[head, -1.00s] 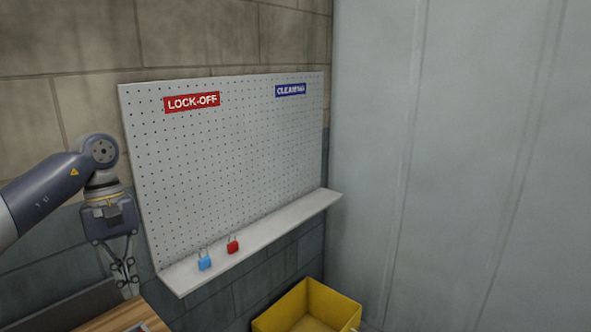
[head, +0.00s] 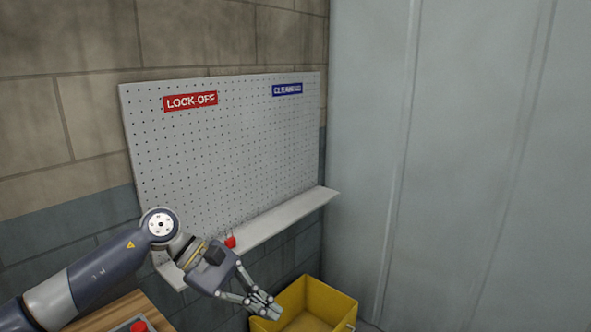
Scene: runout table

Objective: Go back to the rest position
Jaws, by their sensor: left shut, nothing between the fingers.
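My left gripper (head: 268,308) is shut and empty. It points down and to the right, in front of the left rim of the yellow bin in the picture. My left arm comes in from the lower left and crosses in front of the shelf's left part. My right gripper is not in view.
A pegboard (head: 230,150) with a red LOCK-OFF sign (head: 190,101) and a blue sign (head: 287,89) hangs on the block wall. Its shelf (head: 290,214) holds a red padlock (head: 230,242). A yellow bin (head: 335,298) stands below. A wooden top (head: 110,314) is at lower left.

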